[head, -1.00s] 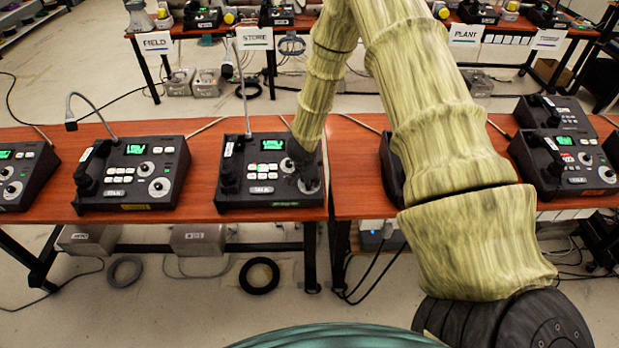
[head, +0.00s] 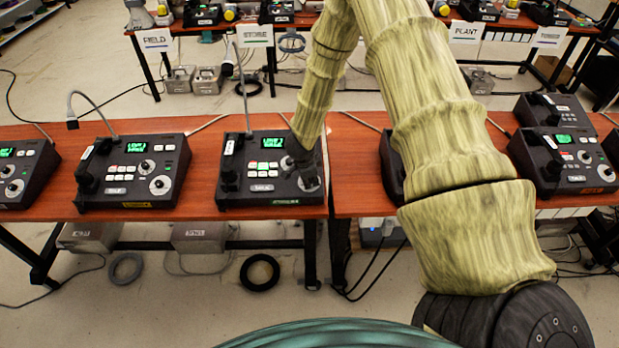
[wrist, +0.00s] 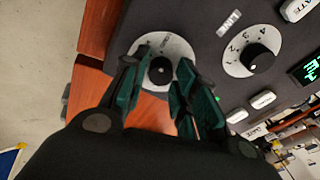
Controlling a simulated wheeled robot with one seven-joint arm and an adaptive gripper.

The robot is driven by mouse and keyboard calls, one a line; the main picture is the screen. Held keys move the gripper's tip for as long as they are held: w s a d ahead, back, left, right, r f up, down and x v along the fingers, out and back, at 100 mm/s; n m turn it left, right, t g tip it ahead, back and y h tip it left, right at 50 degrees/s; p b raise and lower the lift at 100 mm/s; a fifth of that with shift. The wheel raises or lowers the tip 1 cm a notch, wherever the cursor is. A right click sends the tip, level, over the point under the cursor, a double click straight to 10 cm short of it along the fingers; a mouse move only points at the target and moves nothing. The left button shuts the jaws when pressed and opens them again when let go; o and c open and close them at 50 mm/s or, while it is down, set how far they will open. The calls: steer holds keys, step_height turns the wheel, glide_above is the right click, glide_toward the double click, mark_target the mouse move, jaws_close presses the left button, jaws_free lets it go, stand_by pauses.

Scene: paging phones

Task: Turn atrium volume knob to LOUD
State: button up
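The middle paging phone (head: 232,192) on the front table has a green-lit screen (head: 266,141), several small keys, a handset on its left and a gooseneck microphone. My gripper (head: 305,172) is over its right side, pointing down. In the wrist view, a black round knob (wrist: 160,70) on a pale dial plate sits between the two fingers of my gripper (wrist: 159,66). The fingers are open, with a small gap visible on each side of the knob. The dial's lettering is partly hidden and unreadable. Another knob (wrist: 257,58) with a numbered dial, near the label LINE, is further right.
Similar phones stand to the left (head: 135,172) and right (head: 567,158) on the same wooden table (head: 205,131). My arm hides part of another phone. The table's edge is close to the gripper. A back table carries signs such as FIELD and STORE.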

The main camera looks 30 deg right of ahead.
steer(key=shift+o, duration=0.7)
steer(key=shift+r, duration=0.1)
steer(key=v, duration=1.1)
steer(key=shift+r, duration=0.4)
steer(key=shift+a, duration=0.1)
steer(key=s+a+f+n+b, duration=0.2)
steer(key=s+a+f+n, duration=0.1)
steer(key=s+f+n, duration=0.45)
steer(key=s+a+f+n+b, duration=0.3)
steer(key=s+f+n, duration=0.1)
steer(key=s+f, duration=0.6)
steer(key=s+a+f+n+g+y+b, duration=0.1)
steer(key=s+a+f+n, duration=0.3)
steer(key=s, duration=0.5)
steer(key=s+a+f+n+g+y+b, duration=0.1)
steer(key=s+a+f+n, duration=0.4)
steer(key=s, duration=0.5)
steer(key=shift+s+a+f+y+b, duration=0.3)
steer(key=shift+a+f+y+b, duration=0.3)
steer(key=shift+a+f, duration=0.4)
steer(key=shift+n, duration=0.25)
